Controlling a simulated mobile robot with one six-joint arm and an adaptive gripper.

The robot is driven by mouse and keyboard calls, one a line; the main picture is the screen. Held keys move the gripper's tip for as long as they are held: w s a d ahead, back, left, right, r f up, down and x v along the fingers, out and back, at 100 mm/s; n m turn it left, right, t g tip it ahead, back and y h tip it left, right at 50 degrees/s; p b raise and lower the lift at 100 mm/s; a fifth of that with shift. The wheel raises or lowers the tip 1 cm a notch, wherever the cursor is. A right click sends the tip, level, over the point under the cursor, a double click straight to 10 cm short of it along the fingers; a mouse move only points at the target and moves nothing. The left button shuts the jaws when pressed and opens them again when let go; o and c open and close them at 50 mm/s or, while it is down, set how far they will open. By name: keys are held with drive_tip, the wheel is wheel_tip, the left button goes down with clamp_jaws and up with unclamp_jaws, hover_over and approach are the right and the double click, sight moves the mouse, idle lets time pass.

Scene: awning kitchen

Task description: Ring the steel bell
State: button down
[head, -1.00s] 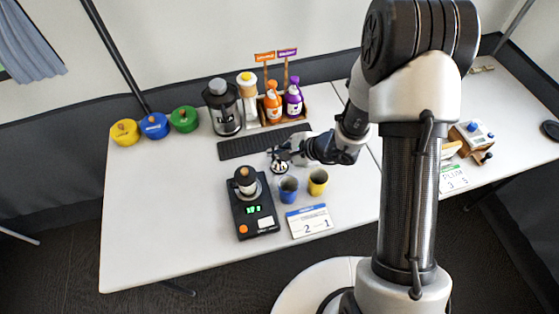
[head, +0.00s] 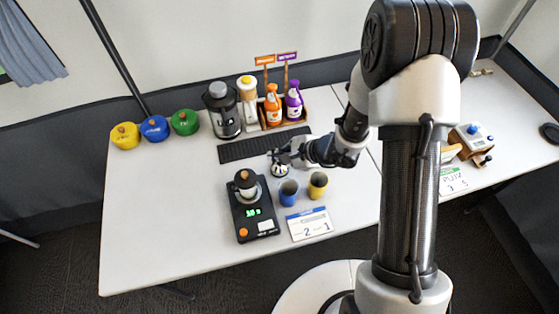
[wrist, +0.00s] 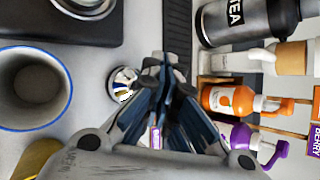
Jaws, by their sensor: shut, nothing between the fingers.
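The steel bell (head: 280,171) is a small shiny dome on the white table, behind the blue cup. In the wrist view the bell (wrist: 123,84) shows just left of the fingertips, partly covered by them. My gripper (head: 281,156) reaches in from the right, with its fingertips at the bell's far side in the head view. The fingers (wrist: 163,66) are shut and hold nothing. I cannot tell whether the fingertips touch the bell or hang just above it.
Close by stand a blue cup (head: 288,192), a yellow cup (head: 317,186), and a black scale (head: 257,222) carrying a small jar. The table's left front is clear.

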sight(279, 167)
drive_tip(key=shift+f+b, duration=0.2)
drive_tip(key=shift+b, duration=0.1)
drive_tip(key=shift+f+b, duration=0.3)
drive_tip(key=shift+b, duration=0.2)
drive_tip(key=shift+f+b, duration=0.3)
idle(0.6)
drive_tip(key=shift+r, duration=0.1)
drive_tip(key=shift+r+p, duration=0.3)
drive_tip(key=shift+r, duration=0.4)
drive_tip(key=shift+r, duration=0.1)
wheel_tip(279, 167, up, 5)
drive_tip(key=p, duration=0.3)
idle(0.4)
idle(0.6)
